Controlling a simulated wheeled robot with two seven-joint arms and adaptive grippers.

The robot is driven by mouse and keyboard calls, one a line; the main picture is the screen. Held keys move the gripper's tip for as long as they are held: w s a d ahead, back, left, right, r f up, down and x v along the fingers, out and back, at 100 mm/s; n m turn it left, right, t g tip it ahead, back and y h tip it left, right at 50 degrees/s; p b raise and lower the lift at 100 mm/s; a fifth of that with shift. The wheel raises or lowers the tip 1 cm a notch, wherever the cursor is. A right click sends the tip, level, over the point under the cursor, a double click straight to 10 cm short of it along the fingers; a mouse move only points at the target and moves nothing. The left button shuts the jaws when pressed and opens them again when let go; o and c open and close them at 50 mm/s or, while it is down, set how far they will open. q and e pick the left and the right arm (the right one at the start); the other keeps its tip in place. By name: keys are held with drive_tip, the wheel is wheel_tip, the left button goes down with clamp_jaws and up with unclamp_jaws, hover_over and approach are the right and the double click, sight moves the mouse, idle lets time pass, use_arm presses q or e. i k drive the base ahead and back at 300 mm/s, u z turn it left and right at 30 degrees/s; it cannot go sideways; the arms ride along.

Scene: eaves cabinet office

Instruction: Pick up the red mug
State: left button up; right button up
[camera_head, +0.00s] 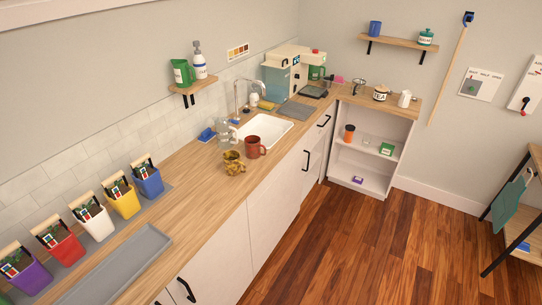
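A reddish-brown mug (252,148) stands upright on the wooden counter (196,190), near the counter's front edge and just in front of the white sink (266,130). It is the only red mug in view. A brownish-yellow mug or jug (234,166) stands close to it on the left. Neither of my grippers shows in the head view.
Clear glassware (223,132) stands behind the mugs near the faucet (238,98). A grey tray (118,268) and several coloured bins, one red (62,247), line the counter's near end. Wooden floor (350,250) lies open right of the white cabinets (268,210).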

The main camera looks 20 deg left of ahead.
sight(256, 149)
drive_tip(key=z, duration=0.5)
drive_tip(key=i, duration=1.35)
drive_tip(key=u, duration=0.35)
